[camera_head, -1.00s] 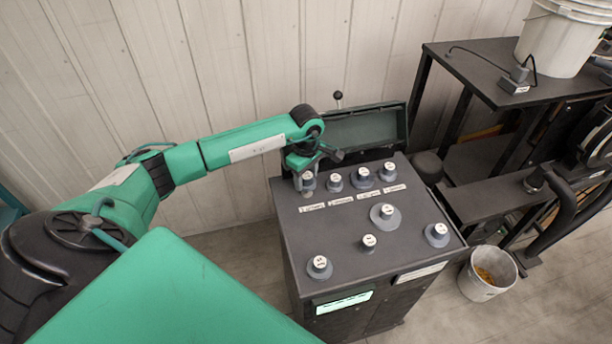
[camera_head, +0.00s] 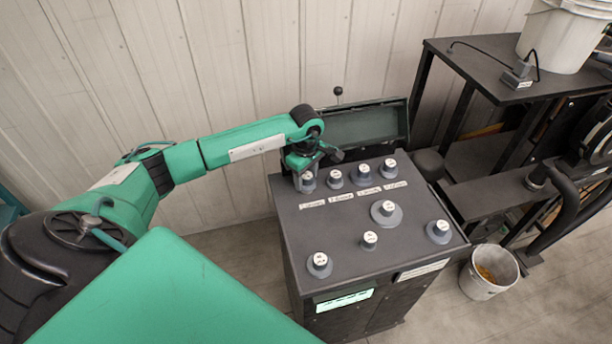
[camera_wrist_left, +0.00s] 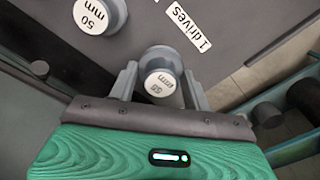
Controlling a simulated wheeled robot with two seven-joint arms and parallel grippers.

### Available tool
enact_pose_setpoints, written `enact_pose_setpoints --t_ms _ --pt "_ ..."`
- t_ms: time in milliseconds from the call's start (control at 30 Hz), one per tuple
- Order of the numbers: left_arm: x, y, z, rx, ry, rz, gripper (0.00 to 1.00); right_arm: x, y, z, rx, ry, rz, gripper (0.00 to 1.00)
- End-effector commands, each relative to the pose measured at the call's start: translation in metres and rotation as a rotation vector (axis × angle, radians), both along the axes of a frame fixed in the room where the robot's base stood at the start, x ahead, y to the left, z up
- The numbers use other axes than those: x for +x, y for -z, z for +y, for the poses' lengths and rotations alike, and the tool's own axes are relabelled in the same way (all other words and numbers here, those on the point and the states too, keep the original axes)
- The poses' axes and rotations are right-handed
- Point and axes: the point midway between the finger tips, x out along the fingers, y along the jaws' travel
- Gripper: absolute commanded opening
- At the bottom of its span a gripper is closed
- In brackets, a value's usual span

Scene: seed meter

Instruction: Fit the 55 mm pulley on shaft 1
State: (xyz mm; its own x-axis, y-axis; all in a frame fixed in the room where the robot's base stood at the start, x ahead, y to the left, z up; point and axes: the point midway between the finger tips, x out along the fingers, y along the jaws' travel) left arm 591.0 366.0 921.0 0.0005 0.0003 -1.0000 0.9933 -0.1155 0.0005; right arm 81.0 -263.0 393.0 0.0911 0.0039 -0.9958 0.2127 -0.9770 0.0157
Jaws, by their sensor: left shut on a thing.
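The 55 mm pulley (camera_wrist_left: 160,78) is a grey part with a white cap reading "55 mm". In the wrist view it sits between the two fingers of my left gripper (camera_wrist_left: 161,74), which is shut on it. In the head view my left gripper (camera_head: 305,172) is at the cabinet's back left corner, at the left end of the rear row, by the first label strip. The wrist view shows a label reading "1 drives" (camera_wrist_left: 189,26) beside the pulley. The shaft under the pulley is hidden, so I cannot tell how it is seated. My right gripper is not in view.
A 50 mm pulley (camera_wrist_left: 95,14) is close by. Other capped parts stand in the rear row and on the front of the dark cabinet top (camera_head: 345,225). The open lid (camera_head: 368,128) stands behind. A bin (camera_head: 485,275) and a black table (camera_head: 480,60) are at right.

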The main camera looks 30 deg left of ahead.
Motion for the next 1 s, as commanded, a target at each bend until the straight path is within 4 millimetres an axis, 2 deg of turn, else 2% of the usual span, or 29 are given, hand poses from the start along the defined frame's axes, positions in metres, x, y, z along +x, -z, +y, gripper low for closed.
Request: enact_pose_setpoints --t_ms 1000 --pt "0.000 0.016 0.000 0.000 0.000 0.000 0.25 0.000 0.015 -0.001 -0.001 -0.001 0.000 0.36"
